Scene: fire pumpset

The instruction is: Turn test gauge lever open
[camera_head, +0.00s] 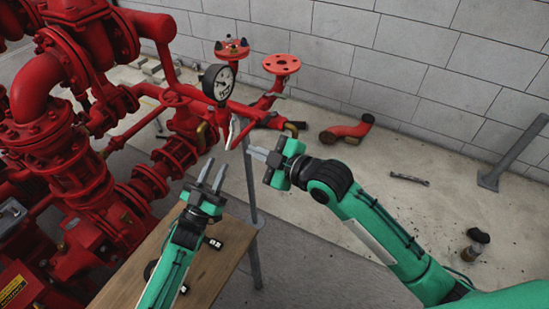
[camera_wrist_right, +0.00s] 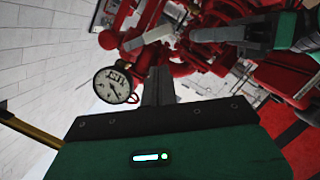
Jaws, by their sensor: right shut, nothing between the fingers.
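A round white-faced pressure gauge (camera_head: 217,82) stands on a red pipe in the head view; it also shows left of the fingers in the right wrist view (camera_wrist_right: 115,85). A small pale lever-like piece (camera_head: 232,132) hangs below and right of the gauge; I cannot clearly tell its position. My right gripper (camera_head: 254,154) is shut and empty, pointing left, a little to the right of and below that piece. Its fingers show closed in the right wrist view (camera_wrist_right: 157,86). My left gripper (camera_head: 212,172) is open and empty, its two fingers apart, below the gauge and over the wooden board's area.
Large red pump pipework (camera_head: 60,130) fills the left. A wooden tabletop (camera_head: 140,268) is below my left arm. A grey post (camera_head: 252,200) stands beside my right gripper. A loose red elbow (camera_head: 347,130) and a wrench (camera_head: 408,178) lie on the floor.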

